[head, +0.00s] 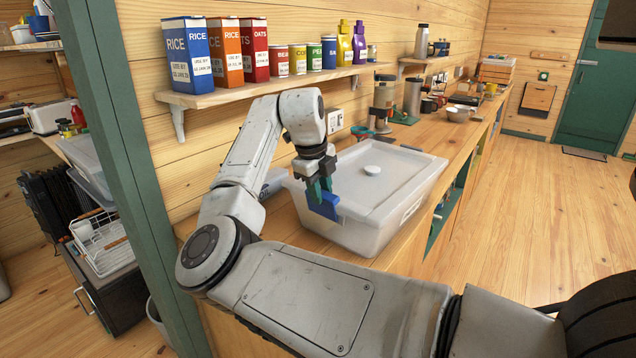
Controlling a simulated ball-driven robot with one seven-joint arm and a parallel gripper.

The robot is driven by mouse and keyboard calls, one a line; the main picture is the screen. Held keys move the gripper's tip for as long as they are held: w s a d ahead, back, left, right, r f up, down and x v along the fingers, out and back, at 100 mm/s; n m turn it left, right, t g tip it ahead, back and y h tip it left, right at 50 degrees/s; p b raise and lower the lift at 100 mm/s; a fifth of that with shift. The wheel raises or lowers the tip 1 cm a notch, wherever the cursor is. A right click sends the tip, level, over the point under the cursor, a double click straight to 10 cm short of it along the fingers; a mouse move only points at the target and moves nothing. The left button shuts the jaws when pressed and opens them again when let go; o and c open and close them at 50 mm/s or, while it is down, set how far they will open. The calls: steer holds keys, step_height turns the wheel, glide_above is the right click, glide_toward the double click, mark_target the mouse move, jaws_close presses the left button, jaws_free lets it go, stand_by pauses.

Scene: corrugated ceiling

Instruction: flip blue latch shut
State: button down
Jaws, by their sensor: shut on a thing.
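A translucent white storage bin with a pale lid (391,178) stands on the wooden counter. A round white knob or cap sits on the lid. The blue latch (325,207) is at the bin's near left end, by the lid's edge. My gripper (320,190) points down at this end, with its dark teal fingers at the latch. The fingers are shut on the blue latch and hide part of it. The exact angle of the latch against the bin wall is hard to tell.
A wall shelf (270,88) with boxes, cans and bottles hangs above the counter behind my arm. A green post (115,130) stands close on the left. Jars and a bowl (457,114) stand farther along the counter. The floor at right is open.

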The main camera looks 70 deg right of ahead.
steer(key=p, duration=0.1)
steer(key=d+y+p, duration=0.1)
steer(key=y+p, duration=0.1)
steer(key=shift+s+d+r+t, duration=0.25)
steer(key=shift+d+r+t, duration=0.05)
steer(key=shift+t, duration=0.1)
steer(key=shift+d+f+y+p, duration=0.15)
steer(key=shift+f+y+p, duration=0.15)
steer(key=shift+y+p, duration=0.15)
steer(key=c, duration=0.8)
jaws_free()
steer(key=shift+c, duration=0.2)
step_height(320, 180, up, 11)
steer(key=b, duration=0.1)
steer(key=shift+d, duration=0.15)
steer(key=shift+s+f, duration=0.1)
steer(key=shift+f, duration=0.1)
